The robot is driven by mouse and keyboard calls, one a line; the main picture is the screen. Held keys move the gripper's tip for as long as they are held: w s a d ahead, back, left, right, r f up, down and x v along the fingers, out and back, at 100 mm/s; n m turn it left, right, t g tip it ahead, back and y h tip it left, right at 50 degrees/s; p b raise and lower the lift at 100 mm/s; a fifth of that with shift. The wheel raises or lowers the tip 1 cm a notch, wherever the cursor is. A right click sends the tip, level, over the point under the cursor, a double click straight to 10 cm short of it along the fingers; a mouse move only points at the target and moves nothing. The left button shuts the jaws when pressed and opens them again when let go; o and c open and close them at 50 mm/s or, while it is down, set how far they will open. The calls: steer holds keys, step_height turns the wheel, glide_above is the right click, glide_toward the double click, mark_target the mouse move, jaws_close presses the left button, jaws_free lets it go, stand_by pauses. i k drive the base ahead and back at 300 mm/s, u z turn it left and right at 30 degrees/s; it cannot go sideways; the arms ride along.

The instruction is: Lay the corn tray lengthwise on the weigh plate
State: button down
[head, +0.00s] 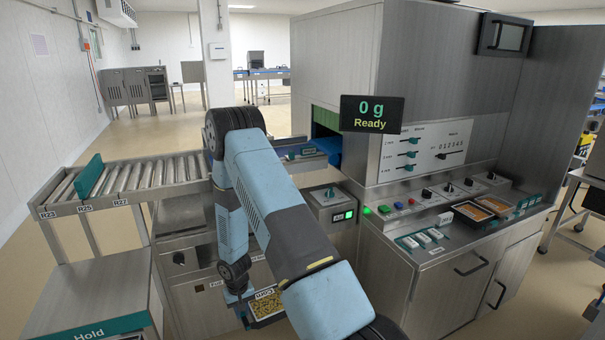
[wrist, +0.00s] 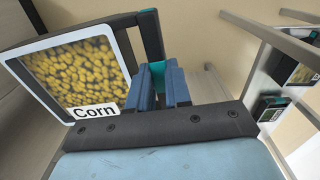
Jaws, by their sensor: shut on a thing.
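The corn tray (wrist: 78,68) is a dark-rimmed tray with yellow kernels under a clear top and a white "Corn" label. It fills the upper left of the wrist view. In the head view the tray (head: 267,304) hangs low beside my gripper (head: 243,310), partly hidden by my blue arm. The small steel plate (head: 326,194) right of my arm, with a green-lit front, may be the weigh plate; I cannot be sure. The display (head: 371,114) reads "0 g Ready".
A roller conveyor (head: 150,174) with a teal stop (head: 89,174) runs at left. A "Hold" stand (head: 96,290) is at lower left. The sealer's control cabinet (head: 430,165) fills the right. Floor is open at far left.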

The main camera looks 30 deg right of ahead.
mark_target(292, 149)
steer(key=i, duration=0.45)
steer(key=z, duration=0.7)
